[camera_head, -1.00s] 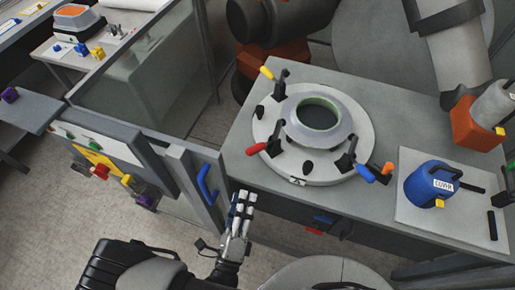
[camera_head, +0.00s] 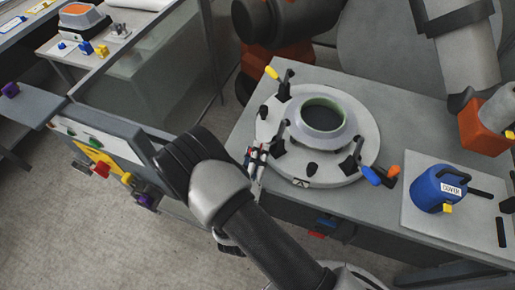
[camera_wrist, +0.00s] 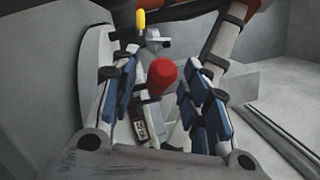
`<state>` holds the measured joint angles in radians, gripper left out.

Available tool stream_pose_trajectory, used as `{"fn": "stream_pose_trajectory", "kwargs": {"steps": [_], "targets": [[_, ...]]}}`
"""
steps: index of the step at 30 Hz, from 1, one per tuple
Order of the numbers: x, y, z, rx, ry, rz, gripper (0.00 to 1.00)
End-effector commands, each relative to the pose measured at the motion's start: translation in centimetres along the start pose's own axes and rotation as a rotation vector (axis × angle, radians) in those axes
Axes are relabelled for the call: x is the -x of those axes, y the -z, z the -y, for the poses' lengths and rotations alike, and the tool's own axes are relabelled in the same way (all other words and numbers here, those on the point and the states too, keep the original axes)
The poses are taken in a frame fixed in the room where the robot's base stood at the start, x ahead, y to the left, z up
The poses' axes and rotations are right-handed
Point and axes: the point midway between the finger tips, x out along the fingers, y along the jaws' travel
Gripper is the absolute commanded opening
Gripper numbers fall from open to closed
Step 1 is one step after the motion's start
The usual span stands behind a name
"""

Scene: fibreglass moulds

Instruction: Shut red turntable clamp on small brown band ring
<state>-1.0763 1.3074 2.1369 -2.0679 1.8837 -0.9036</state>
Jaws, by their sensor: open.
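The pale round turntable (camera_head: 276,105) sits on a grey bench. A pale grey ring (camera_head: 346,127) with a greenish inner rim lies at its middle; I cannot make out a brown band. The red clamp (camera_head: 283,136) is at the turntable's near-left edge. Its red handle (camera_wrist: 162,76) points toward my wrist camera and is mostly hidden behind my gripper in the head view. My gripper (camera_head: 256,157) is at the handle's outer end. In the wrist view, its open fingers (camera_wrist: 165,105) stand on either side of the red handle, with gaps visible.
A yellow-handled clamp (camera_head: 272,73) and a blue-handled clamp (camera_head: 371,176) stand on the turntable's rim. An orange knob (camera_head: 393,170) is beside the blue one. A blue container (camera_head: 436,188) stands on a pale board at right. A large dark robot arm (camera_head: 275,22) is behind.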

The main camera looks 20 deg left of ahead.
Motion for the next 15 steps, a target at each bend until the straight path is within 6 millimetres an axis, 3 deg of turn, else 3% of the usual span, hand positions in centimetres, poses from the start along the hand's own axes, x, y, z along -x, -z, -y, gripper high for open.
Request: {"fn": "stream_pose_trajectory", "kwargs": {"steps": [6,15], "targets": [[-1.8,0.0,0.0,0.000,0.000,0.000,0.42],[-2.0,-0.1,0.0,0.000,-0.001,0.001,0.42]]}}
